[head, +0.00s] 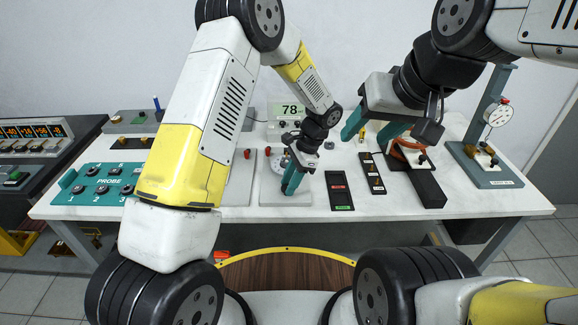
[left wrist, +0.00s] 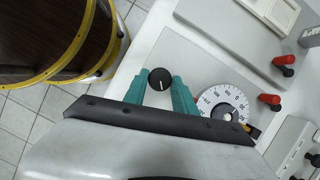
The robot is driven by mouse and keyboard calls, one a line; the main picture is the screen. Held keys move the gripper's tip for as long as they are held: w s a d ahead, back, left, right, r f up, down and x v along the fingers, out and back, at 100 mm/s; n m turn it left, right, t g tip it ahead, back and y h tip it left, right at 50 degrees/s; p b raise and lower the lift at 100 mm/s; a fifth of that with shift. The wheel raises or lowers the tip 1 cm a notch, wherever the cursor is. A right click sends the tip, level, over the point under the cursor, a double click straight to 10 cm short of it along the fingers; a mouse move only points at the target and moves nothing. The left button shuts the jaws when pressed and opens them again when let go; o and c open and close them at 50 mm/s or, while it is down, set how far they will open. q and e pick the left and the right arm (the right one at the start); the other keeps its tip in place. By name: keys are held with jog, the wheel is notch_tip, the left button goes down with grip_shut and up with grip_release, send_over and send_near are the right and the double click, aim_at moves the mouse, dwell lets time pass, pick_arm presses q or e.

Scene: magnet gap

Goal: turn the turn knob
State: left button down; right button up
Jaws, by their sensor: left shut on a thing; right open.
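The turn knob (left wrist: 160,79) is a round black knob with a white pointer line, on a light grey panel near the table's front edge. It shows in the left wrist view between the teal fingers of my left gripper (left wrist: 159,92), which is shut on it. In the head view my left gripper (head: 291,184) points down at the panel (head: 272,190) and hides the knob. A white round dial (left wrist: 222,105) with a scale sits beside the knob. My right gripper (head: 377,130) is open and empty, above the right part of the table.
A display (head: 289,109) reading 78 stands behind the panel. A teal PROBE box (head: 98,187) lies to the left, dark strips (head: 340,190) to the right. An orange coil on a black base (head: 428,187) lies below my right gripper. A gauge stand (head: 487,170) is far right.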

pick_arm(q)
jog(key=c, duration=1)
grip_release()
jog(key=v, duration=0.8)
